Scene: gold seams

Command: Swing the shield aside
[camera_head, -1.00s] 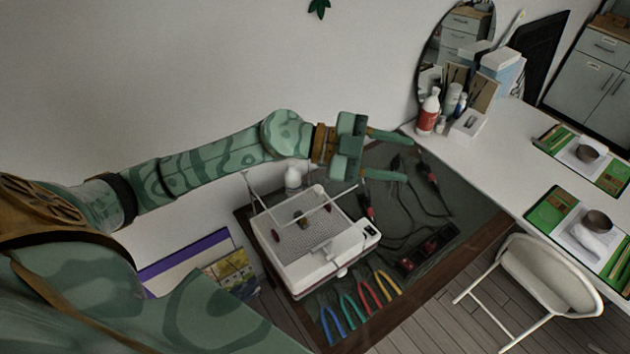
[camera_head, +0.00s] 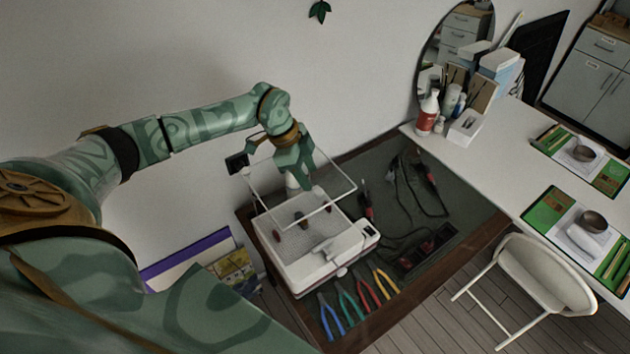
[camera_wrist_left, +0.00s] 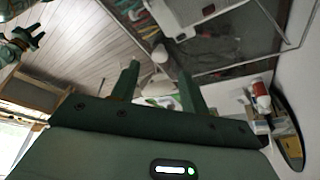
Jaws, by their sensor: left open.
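The shield (camera_head: 331,204) appears as a thin white frame with a see-through middle, raised at a tilt over a white box-shaped device (camera_head: 335,257) with a perforated top. My left gripper (camera_head: 293,178) points down at the rear part of the frame, by a white nozzle-like thing; it hides part of that side. I cannot tell if it touches the frame. In the left wrist view its two fingers (camera_wrist_left: 160,75) are spread, with nothing clearly held. A green part at the left edge there looks like my right gripper (camera_wrist_left: 22,44), too small to read.
Blue, green, red and yellow pliers (camera_head: 350,305) lie in front of the device on the dark mat. Cables and red-handled tools (camera_head: 430,175) lie to its right. A white table (camera_head: 490,160) with bottles and trays stands further right. The wall is close behind.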

